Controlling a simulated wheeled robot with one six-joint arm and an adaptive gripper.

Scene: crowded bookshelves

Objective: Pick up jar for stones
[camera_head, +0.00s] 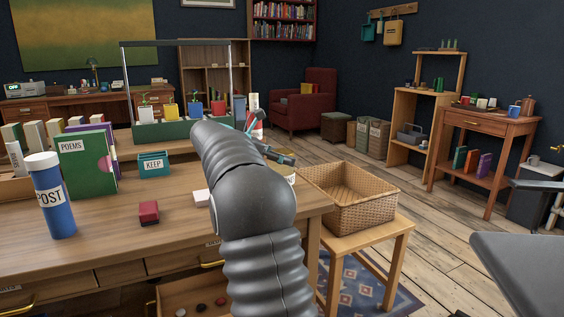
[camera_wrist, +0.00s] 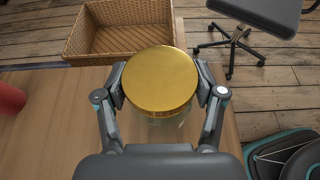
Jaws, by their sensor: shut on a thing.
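The jar (camera_wrist: 162,82) has a round gold lid and a clear body, seen from above in the wrist view. My gripper (camera_wrist: 160,92) is shut on it, with one finger on each side just under the lid. The jar is over or on the wooden desktop near its edge; I cannot tell whether its base touches. In the head view my gripper (camera_head: 281,157) is mostly behind my arm, and only a small pale labelled part of the jar (camera_head: 291,179) shows. Several small stones (camera_head: 201,307) lie in the open drawer (camera_head: 172,293) below the desktop.
A wicker basket (camera_head: 352,216) stands on a small wooden table right of the desk; it also shows in the wrist view (camera_wrist: 84,42). A blue POST cylinder (camera_head: 55,205), a red block (camera_head: 149,212) and a KEEP box (camera_head: 154,165) stand on the desk.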

